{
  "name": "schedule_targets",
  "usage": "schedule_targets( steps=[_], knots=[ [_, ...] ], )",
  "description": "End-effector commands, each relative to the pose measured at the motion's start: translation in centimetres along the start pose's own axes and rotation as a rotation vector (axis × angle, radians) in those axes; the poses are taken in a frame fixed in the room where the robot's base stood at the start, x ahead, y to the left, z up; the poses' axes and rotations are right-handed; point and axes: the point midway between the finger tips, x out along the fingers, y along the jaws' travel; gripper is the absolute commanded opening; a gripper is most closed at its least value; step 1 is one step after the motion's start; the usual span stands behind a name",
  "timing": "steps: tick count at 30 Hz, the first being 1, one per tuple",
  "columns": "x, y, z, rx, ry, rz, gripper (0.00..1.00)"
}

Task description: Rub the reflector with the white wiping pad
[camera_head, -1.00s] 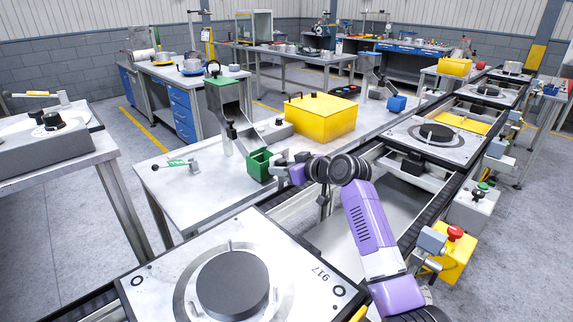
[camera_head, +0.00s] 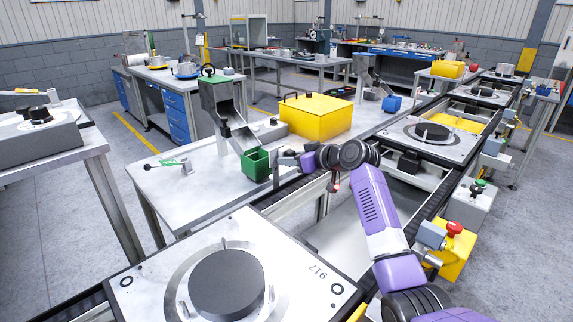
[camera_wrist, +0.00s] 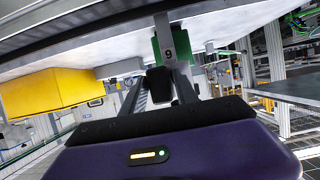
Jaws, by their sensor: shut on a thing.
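My gripper (camera_head: 288,161) reaches over the work table's near edge, just right of the green bin. In the wrist view its two fingers (camera_wrist: 162,88) are shut on a small dark block (camera_wrist: 158,80). No white face shows on this block, so I cannot tell whether it is the wiping pad or its handle. I cannot tell whether the block touches the strip. I cannot pick out the reflector for certain in either view.
The green bin (camera_head: 256,164) stands under a grey hopper chute (camera_head: 222,105). A yellow box (camera_head: 315,117) is behind on the table (camera_head: 205,187). A pallet with a dark disc (camera_head: 226,284) lies in front. A red-topped yellow button box (camera_head: 456,250) is at right.

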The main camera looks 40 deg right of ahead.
Motion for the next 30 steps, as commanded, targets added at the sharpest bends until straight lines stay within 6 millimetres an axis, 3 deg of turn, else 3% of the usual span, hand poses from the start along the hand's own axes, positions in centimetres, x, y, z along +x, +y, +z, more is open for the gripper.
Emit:
schedule_targets(
  steps=[4, 11, 24, 30],
  knots=[
    [0.0, 1.1, 0.1, 0.000, 0.001, 0.000, 0.03],
    [0.2, 1.2, -0.2, -0.001, 0.001, -0.001, 0.03],
    [0.0, -1.9, -0.2, -0.002, 0.000, -0.004, 0.03],
    [0.0, -2.4, -0.1, -0.001, 0.000, -0.003, 0.03]
  ],
)
